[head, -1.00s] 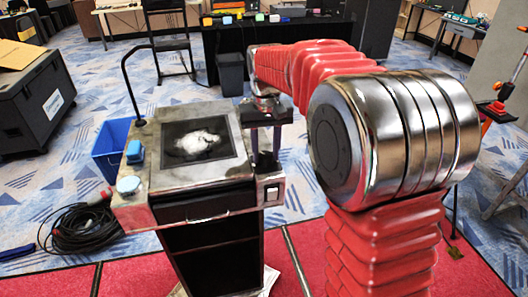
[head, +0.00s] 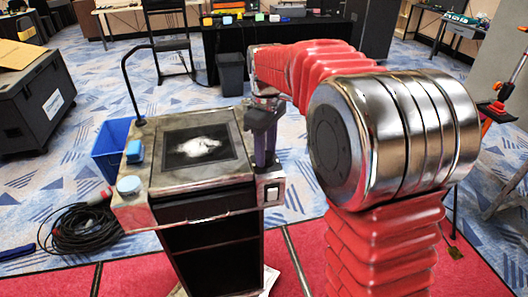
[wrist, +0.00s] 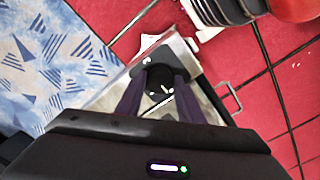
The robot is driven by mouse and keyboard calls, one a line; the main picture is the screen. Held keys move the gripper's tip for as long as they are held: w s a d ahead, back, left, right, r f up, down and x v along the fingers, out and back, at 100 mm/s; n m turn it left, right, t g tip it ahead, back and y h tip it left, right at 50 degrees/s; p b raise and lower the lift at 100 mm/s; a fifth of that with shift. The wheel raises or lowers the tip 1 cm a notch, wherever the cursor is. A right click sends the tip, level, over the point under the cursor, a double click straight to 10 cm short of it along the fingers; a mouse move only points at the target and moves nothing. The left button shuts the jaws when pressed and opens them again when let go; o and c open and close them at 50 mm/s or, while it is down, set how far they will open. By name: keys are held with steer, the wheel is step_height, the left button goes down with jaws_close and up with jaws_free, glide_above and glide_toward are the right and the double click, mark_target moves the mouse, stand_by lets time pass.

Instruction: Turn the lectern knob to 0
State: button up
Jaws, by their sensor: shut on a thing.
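The lectern (head: 136,216) stands in front of me, with a dark screen (head: 200,147) showing a pale blurred picture. My gripper (head: 262,160) points down at the right side of the lectern top. In the wrist view, the two purple fingers (wrist: 159,84) are shut on the sides of a black round knob (wrist: 160,92) with a white line on it. The line runs slantwise in that view. I cannot read any scale or the 0 mark. In the head view the knob is hidden by the fingers.
A round light-blue button (head: 129,185) and a blue box (head: 134,152) sit on the lectern's left edge. A rocker switch (head: 271,193) is at its right front. A blue bin (head: 110,150) and coiled cable (head: 80,230) lie to the left. Red carpet (head: 130,277) is in front.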

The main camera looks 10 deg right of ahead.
steer(key=shift+n, duration=0.3)
steer(key=o, duration=1.1)
steer(key=shift+c, duration=0.2)
steer(key=shift+r, duration=0.1)
step_height(320, 180, up, 14)
steer(key=shift+f, duration=0.25)
